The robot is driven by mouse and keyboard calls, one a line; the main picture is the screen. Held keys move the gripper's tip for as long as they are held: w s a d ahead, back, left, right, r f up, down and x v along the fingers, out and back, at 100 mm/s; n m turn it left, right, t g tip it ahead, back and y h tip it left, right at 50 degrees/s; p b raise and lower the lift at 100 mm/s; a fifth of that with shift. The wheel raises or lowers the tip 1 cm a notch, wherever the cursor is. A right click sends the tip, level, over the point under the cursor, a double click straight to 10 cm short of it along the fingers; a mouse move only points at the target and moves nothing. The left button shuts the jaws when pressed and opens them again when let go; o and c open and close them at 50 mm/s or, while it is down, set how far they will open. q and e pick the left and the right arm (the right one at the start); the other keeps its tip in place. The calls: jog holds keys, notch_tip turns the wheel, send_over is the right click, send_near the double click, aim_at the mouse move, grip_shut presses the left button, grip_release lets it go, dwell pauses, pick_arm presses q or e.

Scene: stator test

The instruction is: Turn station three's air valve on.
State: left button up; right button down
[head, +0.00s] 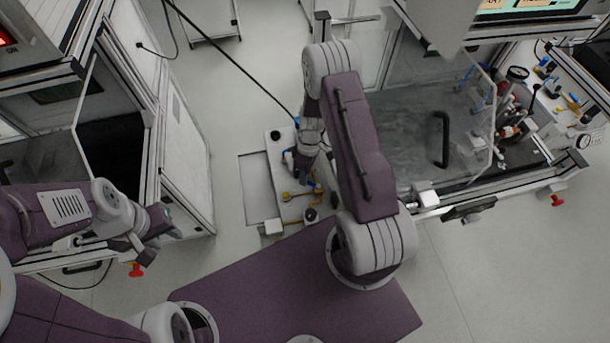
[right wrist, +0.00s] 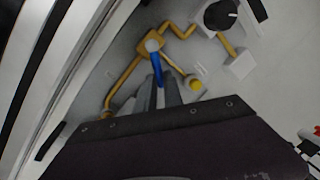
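A valve with a blue lever handle (right wrist: 157,68) and a pale round hub sits on yellow piping (right wrist: 125,75) in the right wrist view. My right gripper (right wrist: 160,85) reaches to this handle, with its grey fingers close around the handle's lower end; whether they grip it is unclear. In the head view my right gripper (head: 304,168) is over the pale station panel (head: 292,212) and hides part of it. My left gripper (head: 148,248) is at the left, away from the panel; its finger opening is unclear.
A black knob or gauge (right wrist: 220,14) and a yellow button (right wrist: 195,84) are near the valve. In the head view, a cabinet (head: 185,150) stands left of the panel and a glass-fronted bench (head: 425,130) stands to the right.

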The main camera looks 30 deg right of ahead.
jog(key=shift+d, duration=0.1)
jog(key=m, duration=0.1)
jog(key=d+m+b, duration=0.1)
jog(key=m, duration=0.1)
jog(key=w+d+m+b, duration=0.1)
jog(key=m, duration=0.1)
jog(key=shift+f+t+y, duration=0.1)
jog(key=shift+t+y, duration=0.2)
jog(key=shift+t, duration=0.1)
jog(key=m+b, duration=0.1)
jog(key=m, duration=0.1)
jog(key=d+m+b, duration=0.1)
jog(key=m, duration=0.1)
jog(key=shift+s+d+t, duration=0.1)
jog(key=shift+d+t, duration=0.2)
jog(key=shift+t, duration=0.1)
jog(key=shift+s+d+m+b, duration=0.1)
jog(key=shift+d+m+b, duration=0.25)
jog(key=shift+m, duration=0.55)
jog(key=c, duration=1.5)
grip_release()
jog(key=shift+d, duration=0.1)
